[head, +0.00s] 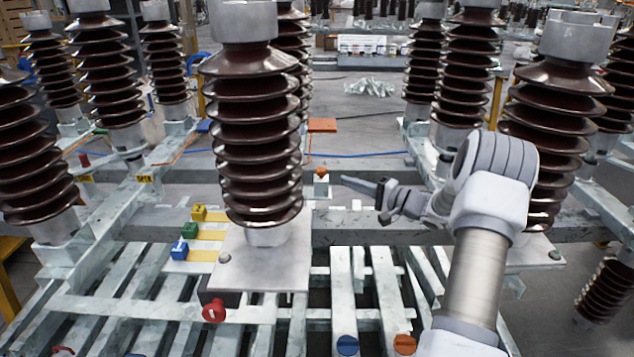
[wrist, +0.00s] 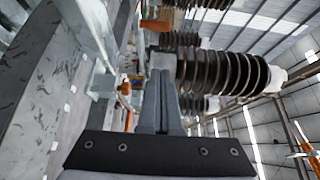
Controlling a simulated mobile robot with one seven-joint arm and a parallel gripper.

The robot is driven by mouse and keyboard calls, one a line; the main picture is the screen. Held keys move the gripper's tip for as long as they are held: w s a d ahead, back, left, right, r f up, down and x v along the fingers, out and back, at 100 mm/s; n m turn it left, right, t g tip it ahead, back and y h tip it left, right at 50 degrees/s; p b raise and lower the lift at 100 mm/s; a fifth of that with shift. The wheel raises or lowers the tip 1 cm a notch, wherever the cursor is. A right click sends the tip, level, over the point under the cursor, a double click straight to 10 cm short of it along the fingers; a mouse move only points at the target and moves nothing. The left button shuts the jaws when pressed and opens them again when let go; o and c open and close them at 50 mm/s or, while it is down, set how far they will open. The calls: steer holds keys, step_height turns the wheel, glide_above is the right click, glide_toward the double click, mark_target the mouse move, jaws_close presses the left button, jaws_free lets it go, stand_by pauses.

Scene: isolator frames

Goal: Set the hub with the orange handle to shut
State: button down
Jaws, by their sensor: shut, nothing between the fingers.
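An orange piece (head: 322,173) sits on a small pale block on the cross beam in the middle of the head view. A round orange knob (head: 404,345) shows at the bottom edge, partly hidden by my arm. I cannot tell which of these is the hub's handle, or its setting. My gripper (head: 344,178) is shut and empty, pointing left, with its tips a little right of the orange piece and apart from it in the picture. In the wrist view its closed fingers (wrist: 165,95) point up the picture, with a small orange piece (wrist: 125,88) to their left.
A large brown ribbed insulator (head: 255,130) stands left of my gripper, and another (head: 560,120) stands right, behind my arm. A blue knob (head: 347,346), a red knob (head: 213,311) and coloured blocks (head: 198,213) lie nearer. An orange plate (head: 322,125) is farther back.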

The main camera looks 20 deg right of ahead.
steer(key=s+a+b+x, duration=0.1)
steer(key=a+b+x, duration=0.1)
steer(key=x, duration=1)
steer(key=shift+s+a+b, duration=0.2)
steer(key=shift+s+b, duration=0.05)
steer(key=shift+b, duration=0.25)
steer(key=w+a+p, duration=0.1)
steer(key=a+p, duration=0.2)
steer(key=a, duration=0.3)
steer(key=shift+a+p, duration=0.3)
